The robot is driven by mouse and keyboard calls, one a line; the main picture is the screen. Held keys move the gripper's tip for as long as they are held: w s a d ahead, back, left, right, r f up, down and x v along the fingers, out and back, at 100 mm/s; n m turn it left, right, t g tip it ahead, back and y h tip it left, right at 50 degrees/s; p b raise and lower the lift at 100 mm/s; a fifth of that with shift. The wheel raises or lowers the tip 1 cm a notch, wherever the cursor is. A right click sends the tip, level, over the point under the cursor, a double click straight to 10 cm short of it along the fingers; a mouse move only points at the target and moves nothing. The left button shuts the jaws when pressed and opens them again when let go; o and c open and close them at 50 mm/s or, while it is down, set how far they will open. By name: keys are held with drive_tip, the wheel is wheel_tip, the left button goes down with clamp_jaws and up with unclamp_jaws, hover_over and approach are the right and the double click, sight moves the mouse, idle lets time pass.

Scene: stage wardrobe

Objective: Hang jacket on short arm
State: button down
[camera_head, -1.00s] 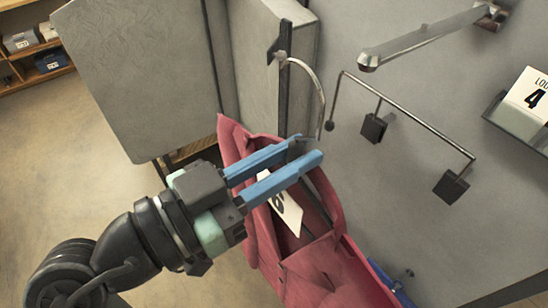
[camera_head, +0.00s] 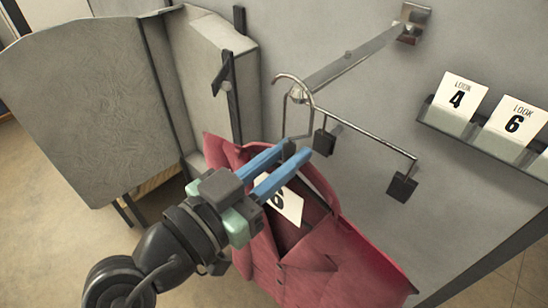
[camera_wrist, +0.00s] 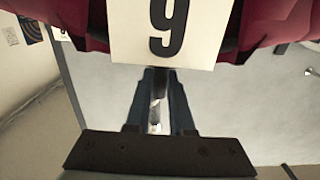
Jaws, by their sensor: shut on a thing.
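The maroon jacket (camera_head: 285,250) hangs below my gripper, with a white card (camera_head: 285,203) marked 6 on its front. My gripper (camera_head: 298,150) has blue fingers shut on the hanger's neck, under its curved metal hook (camera_head: 292,78). The card (camera_wrist: 170,30) shows upside down in the wrist view, with jacket cloth (camera_wrist: 95,25) beside it. A metal arm (camera_head: 355,58) sticks out from the grey wall, and its free end overlaps the hook in the picture. I cannot tell whether the hook touches it.
A thin bent rod (camera_head: 365,137) with dark blocks (camera_head: 402,187) is close to the right of the hook. A grey panel (camera_head: 85,100) and a dark post (camera_head: 228,95) stand at left. A ledge with cards (camera_head: 470,130) is on the wall at right.

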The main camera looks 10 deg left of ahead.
drive_tip(key=x, duration=0.4)
drive_tip(key=shift+f, duration=0.25)
idle(0.5)
drive_tip(key=c, duration=0.7)
unclamp_jaws()
drive_tip(key=shift+f, duration=0.25)
drive_tip(key=b+v, duration=0.5)
drive_tip(key=v, duration=0.8)
drive_tip(key=shift+r+b, duration=0.2)
drive_tip(key=shift+b, duration=0.1)
